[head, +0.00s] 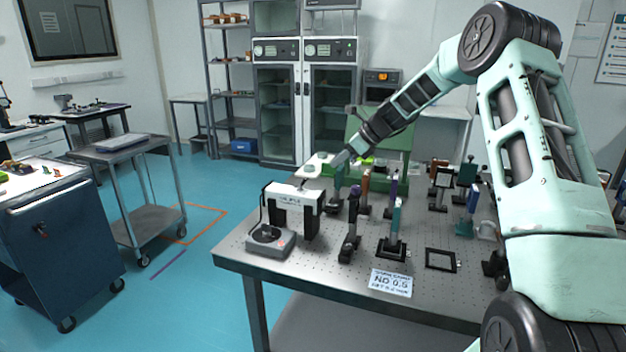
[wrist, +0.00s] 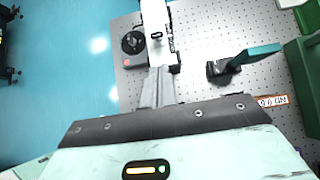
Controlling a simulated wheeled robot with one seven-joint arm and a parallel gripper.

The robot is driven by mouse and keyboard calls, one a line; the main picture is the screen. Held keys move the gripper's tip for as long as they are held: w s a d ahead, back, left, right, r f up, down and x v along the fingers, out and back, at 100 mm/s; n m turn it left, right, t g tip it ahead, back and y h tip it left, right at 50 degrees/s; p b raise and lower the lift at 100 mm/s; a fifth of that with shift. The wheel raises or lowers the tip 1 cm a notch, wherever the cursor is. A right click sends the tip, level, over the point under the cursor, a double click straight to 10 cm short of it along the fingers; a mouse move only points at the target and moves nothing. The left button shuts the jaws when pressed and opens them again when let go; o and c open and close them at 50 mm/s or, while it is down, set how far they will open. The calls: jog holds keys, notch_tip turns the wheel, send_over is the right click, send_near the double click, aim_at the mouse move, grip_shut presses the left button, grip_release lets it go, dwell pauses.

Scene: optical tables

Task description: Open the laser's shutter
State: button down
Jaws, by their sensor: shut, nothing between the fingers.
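A white and black box (head: 297,198), which looks like the laser, stands near the left edge of the optical table. A small dark lever (head: 303,184) sticks up from its top; I take it for the shutter lever. In the wrist view the white box (wrist: 153,14) is at the top centre, with the dark lever (wrist: 156,36) on it. My gripper (head: 337,161) is above the table, behind and right of the box in the head view. In the wrist view my gripper (wrist: 159,72) is shut and empty, its fingers pointing at the box, apart from the lever.
A dark grey unit with a round dial (head: 270,240) sits in front of the box. Several posts and mounts, including a teal-topped one (head: 396,222), stand to its right. A white label card (head: 391,283) lies near the table's front edge.

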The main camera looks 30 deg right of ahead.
aim_at(304, 181)
jog(key=shift+f, duration=0.1)
jog(key=p+x, duration=0.2)
jog(key=x, duration=0.7)
jog(key=shift+w+a+f, duration=0.2)
jog(key=shift+a+f, duration=0.05)
jog(key=shift+r+p, duration=0.1)
jog(key=shift+p, duration=0.35)
jog(key=shift+w+a+r+p, duration=0.1)
jog(key=shift+r+p, duration=0.05)
jog(key=shift+p, duration=0.5)
jog(key=shift+g, duration=0.3)
